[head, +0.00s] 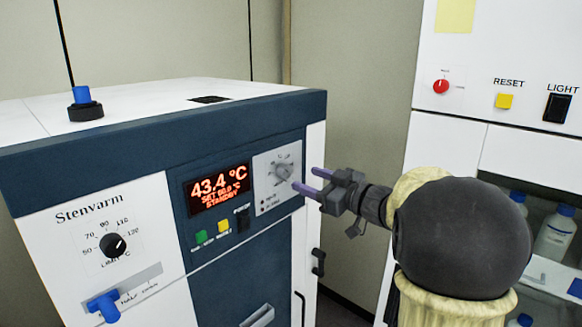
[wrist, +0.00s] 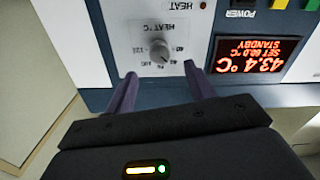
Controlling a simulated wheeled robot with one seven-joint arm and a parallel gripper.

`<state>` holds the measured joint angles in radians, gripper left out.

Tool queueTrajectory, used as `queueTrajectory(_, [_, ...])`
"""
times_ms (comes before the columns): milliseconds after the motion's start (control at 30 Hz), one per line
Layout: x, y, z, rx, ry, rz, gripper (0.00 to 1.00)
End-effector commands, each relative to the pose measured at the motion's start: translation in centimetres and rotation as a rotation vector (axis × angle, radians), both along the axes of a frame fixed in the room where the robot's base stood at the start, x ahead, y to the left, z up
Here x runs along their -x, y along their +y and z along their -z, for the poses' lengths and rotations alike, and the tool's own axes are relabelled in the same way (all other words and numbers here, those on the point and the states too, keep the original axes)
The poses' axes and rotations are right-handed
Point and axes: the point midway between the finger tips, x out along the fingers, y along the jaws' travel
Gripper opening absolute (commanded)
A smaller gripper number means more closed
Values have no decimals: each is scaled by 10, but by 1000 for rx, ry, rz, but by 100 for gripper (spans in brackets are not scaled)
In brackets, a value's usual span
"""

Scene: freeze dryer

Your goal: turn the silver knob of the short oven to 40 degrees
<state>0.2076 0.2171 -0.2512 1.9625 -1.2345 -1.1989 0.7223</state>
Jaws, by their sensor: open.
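The short oven (head: 110,160) is the white and dark blue Stenvarm cabinet at the left in the head view. Its silver knob (head: 284,172) sits on a pale dial plate right of the red display (head: 217,189). The wrist view shows the knob (wrist: 158,50) upside down, under the "HEAT °C" label. The knob's exact setting is too small to read surely. My gripper (head: 306,179) is open, its two purple fingers pointing at the dial plate. In the wrist view my gripper (wrist: 160,72) has its fingertips either side of the knob's line, short of it, with nothing between them.
The display shows 43.4 °C, a set line that looks like 60.0 °C, and STANDBY. A black limit knob (head: 115,245), a blue lever (head: 103,306), and green (head: 201,237) and yellow (head: 223,226) buttons share the front. A taller white cabinet (head: 455,150) stands at right.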

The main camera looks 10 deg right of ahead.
Motion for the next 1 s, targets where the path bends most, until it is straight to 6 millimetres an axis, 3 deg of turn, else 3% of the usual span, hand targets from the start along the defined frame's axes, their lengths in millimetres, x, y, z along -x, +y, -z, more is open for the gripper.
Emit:
queueTrajectory(333, [-45,35,-2,0,2,-6,54])
queueTrajectory(700, [-51,39,0,1,-1,-4,54])
queueTrajectory(733, [-51,39,0,1,-1,-4,52])
queueTrajectory(933, [-51,39,0,1,0,-4,13])
queueTrajectory(1000, [-51,39,0,1,0,-4,9])
